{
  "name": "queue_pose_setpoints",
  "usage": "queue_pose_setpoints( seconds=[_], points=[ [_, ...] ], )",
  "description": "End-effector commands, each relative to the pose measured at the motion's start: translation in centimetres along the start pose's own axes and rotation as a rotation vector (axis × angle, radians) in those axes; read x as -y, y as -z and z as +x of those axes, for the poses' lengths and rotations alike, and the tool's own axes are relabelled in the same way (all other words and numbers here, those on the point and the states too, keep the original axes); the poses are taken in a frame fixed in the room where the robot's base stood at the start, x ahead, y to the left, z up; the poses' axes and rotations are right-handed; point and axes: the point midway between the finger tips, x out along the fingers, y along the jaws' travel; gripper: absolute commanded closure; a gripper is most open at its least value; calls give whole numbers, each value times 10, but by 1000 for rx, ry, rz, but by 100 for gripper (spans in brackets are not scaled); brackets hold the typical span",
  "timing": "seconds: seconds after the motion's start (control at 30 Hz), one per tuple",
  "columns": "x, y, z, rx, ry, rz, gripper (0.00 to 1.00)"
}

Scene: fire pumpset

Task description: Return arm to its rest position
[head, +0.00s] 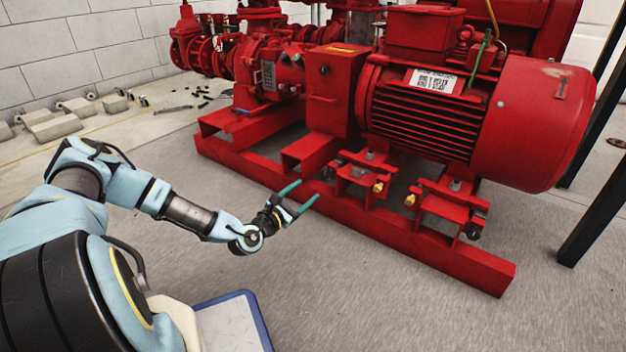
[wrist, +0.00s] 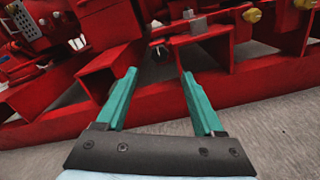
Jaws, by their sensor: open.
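My arm reaches from the lower left of the head view toward the red pumpset (head: 325,95). My gripper (head: 305,196) is at its end, in front of the pumpset's red base frame (head: 455,258). Its two green fingers are spread apart with nothing between them. In the wrist view, my gripper (wrist: 157,82) is open and faces the red base frame (wrist: 255,85). I cannot tell the exact gap between the fingertips and the frame.
A large red motor (head: 480,115) sits on the right of the base frame. Dark posts (head: 597,195) stand at the right edge. Pale blocks (head: 55,128) lie on the floor by the white block wall (head: 70,45). The grey floor (head: 370,305) in front is clear.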

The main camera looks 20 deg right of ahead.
Motion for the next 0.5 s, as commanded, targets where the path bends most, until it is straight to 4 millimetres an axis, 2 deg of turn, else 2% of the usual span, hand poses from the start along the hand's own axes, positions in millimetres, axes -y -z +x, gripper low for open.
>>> queue_pose_setpoints(
  seconds=[0.17,0.5],
  points=[
    [0,-1,-14,0,0,-1,31],
    [0,0,-15,0,0,-1,31]
  ],
)
